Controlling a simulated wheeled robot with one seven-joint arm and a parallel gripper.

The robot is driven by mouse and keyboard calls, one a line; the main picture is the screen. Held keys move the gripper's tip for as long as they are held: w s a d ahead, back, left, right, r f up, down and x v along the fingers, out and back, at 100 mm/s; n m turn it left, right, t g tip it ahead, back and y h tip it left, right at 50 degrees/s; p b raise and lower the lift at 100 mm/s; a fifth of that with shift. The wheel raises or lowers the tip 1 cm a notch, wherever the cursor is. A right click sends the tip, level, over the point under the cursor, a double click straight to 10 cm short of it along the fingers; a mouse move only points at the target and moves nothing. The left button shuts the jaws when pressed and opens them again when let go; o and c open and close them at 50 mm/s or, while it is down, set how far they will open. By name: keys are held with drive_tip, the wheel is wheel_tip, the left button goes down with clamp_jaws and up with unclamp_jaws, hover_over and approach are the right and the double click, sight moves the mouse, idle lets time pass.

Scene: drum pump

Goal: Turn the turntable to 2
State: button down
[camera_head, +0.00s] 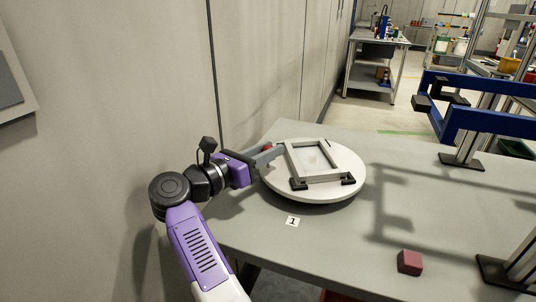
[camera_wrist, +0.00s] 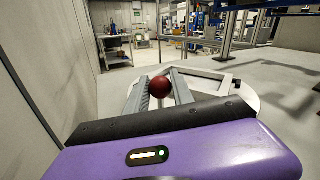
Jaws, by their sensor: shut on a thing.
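The turntable is a round white disc (camera_head: 343,191) on the grey table, with a grey square frame (camera_head: 322,179) fixed on top. Black corner pieces sit at the frame's front corners. A dark red ball knob (camera_head: 267,147) is at the disc's left rear edge; it also shows in the wrist view (camera_wrist: 159,88). My gripper (camera_head: 272,152) reaches in from the left and is shut on the red knob, with a finger on either side of it. A label reading 1 (camera_head: 292,221) lies on the table in front of the disc. No label 2 is visible.
A dark red block (camera_head: 410,262) lies on the grey table (camera_head: 345,244) at the front right. A metal stand with blue arms (camera_head: 480,120) rises at the right. A grey wall (camera_head: 110,110) is close on the left. The table between disc and block is clear.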

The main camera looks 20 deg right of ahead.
drive_tip(key=c, duration=1.1)
unclamp_jaws()
drive_tip(key=shift+v, duration=3.85)
drive_tip(key=shift+f, duration=0.1)
drive_tip(key=shift+c, duration=0.2)
